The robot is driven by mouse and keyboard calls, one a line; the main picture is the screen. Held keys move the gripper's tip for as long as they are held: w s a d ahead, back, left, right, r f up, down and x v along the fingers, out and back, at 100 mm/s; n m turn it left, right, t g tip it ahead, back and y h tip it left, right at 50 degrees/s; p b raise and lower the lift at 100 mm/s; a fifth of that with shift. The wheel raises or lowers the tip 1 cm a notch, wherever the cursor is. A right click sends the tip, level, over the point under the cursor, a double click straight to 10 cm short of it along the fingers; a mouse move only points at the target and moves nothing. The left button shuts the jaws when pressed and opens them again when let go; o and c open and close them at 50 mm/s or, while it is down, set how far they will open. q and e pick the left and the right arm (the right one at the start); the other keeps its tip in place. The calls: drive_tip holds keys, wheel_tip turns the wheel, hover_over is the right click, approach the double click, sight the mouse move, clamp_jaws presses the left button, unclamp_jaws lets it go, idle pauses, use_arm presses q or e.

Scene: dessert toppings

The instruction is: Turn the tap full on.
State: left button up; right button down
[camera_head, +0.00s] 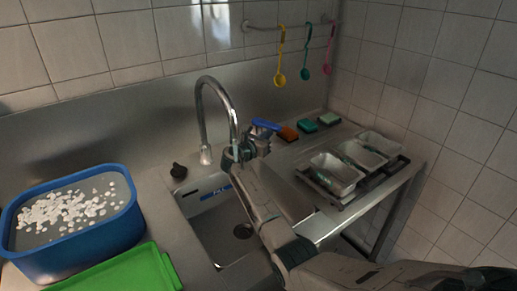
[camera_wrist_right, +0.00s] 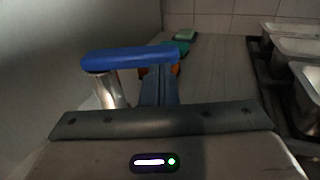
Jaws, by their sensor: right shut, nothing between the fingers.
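The tap is a chrome gooseneck (camera_head: 203,110) that rises behind the sink (camera_head: 215,230) and curves over it. Its blue lever (camera_head: 266,124) sticks out to the right, just above my right gripper in the head view. In the right wrist view the blue lever (camera_wrist_right: 120,58) lies crosswise on a chrome post (camera_wrist_right: 105,90). My right gripper (camera_head: 262,138) is shut and empty. Its fingers (camera_wrist_right: 160,82) meet the lever's right part in the wrist view; whether they touch it I cannot tell. No water shows at the spout, though my gripper partly hides it. My left gripper is out of view.
A blue tub (camera_head: 75,245) with white pieces in it and a green tray (camera_head: 115,272) stand at left. Orange (camera_head: 288,134) and green sponges (camera_head: 307,126) lie behind the lever. Metal containers (camera_head: 338,172) stand in a dark rack at right. Coloured spoons (camera_head: 281,78) hang from a rail.

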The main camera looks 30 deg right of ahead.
drive_tip(key=shift+x, duration=0.75)
drive_tip(key=shift+r, duration=0.1)
